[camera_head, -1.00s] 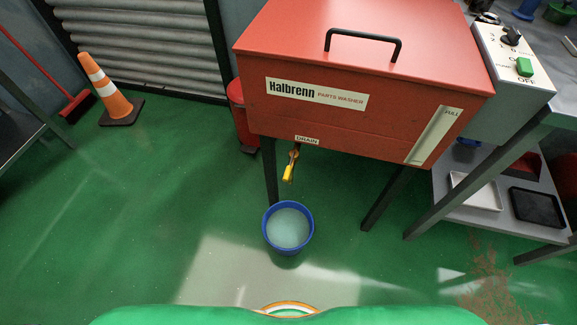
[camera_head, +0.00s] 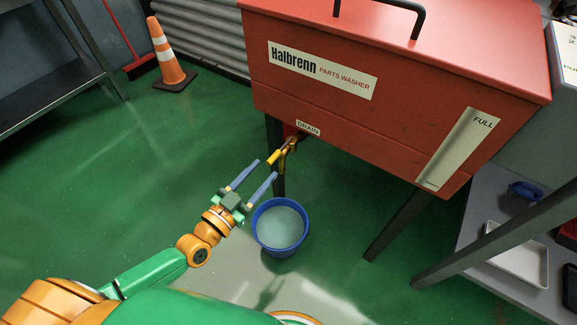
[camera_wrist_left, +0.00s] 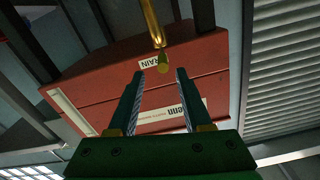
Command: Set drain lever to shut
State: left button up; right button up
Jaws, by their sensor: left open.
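The drain lever (camera_head: 273,158) is a short yellow handle on the brass drain valve (camera_head: 290,146) below the DRAIN label of the red parts washer (camera_head: 350,108). My left gripper (camera_head: 266,168) is open, its two blue-grey fingers reaching toward the lever's end. In the left wrist view, the lever's yellow end (camera_wrist_left: 163,64) shows in the gap between the fingertips (camera_wrist_left: 160,72), near their tips; I see no grip on it. The brass spout (camera_wrist_left: 153,20) runs above it. My right gripper is out of view.
A blue bucket (camera_head: 256,232) of pale liquid stands on the green floor below the valve, close to my left gripper. A washer leg (camera_head: 274,133) is behind the valve. A cone (camera_head: 170,70) stands at upper left; a shelf cart (camera_head: 500,215) is at right.

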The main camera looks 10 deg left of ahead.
aim_at(273, 157)
pick_arm(q)
jog(key=x, duration=0.3)
jog(key=b+x, duration=0.1)
jog(key=x, duration=0.1)
jog(key=shift+a+f, duration=0.1)
jog(key=shift+a, duration=0.2)
jog(key=shift+w+d, duration=0.2)
jog(key=shift+w, duration=0.25)
grip_shut()
dwell(0.6)
